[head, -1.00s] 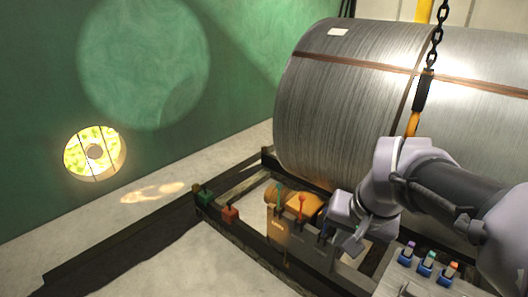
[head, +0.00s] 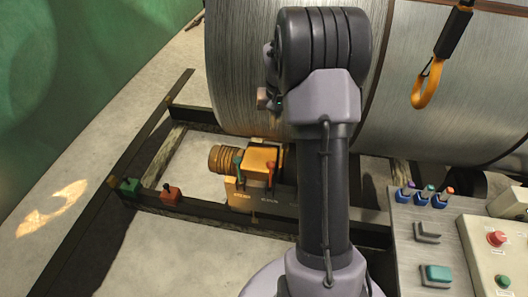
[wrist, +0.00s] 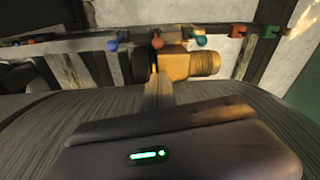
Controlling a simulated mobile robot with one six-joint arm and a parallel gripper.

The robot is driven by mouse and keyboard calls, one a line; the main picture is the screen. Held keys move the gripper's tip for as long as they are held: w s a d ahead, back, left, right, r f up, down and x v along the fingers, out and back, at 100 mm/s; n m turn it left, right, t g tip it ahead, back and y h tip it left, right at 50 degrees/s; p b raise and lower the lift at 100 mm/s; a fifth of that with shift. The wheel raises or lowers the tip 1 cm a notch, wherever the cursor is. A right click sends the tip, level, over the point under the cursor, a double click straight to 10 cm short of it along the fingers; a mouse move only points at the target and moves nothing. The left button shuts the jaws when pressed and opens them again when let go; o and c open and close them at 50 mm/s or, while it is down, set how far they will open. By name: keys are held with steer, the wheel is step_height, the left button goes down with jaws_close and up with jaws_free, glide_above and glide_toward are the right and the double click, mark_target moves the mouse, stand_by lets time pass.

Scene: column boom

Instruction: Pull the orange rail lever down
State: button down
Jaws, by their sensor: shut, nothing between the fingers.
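In the wrist view a blue lever (wrist: 112,45), a red lever (wrist: 157,42) and a green lever (wrist: 200,41) stand in a row along the rail. My gripper (wrist: 158,82) is shut and empty, apart from the levers.
A large steel coil (head: 235,70) lies behind the rail. An orange hook (head: 425,88) hangs at right. A control panel (head: 410,255) stands at lower right. A green box (head: 130,187) and a red-orange box (head: 170,194) sit on the rail. The floor at left is clear.

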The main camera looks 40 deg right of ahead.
steer(key=w+f+b, duration=0.1)
steer(key=f+b, duration=0.2)
steer(key=f, duration=0.7)
steer(key=w+d+f+b, duration=0.1)
steer(key=w+f+b, duration=0.1)
steer(key=f, duration=0.8)
steer(key=shift+b, duration=0.55)
steer(key=shift+s+a+r, duration=0.1)
steer(key=shift+s, duration=0.05)
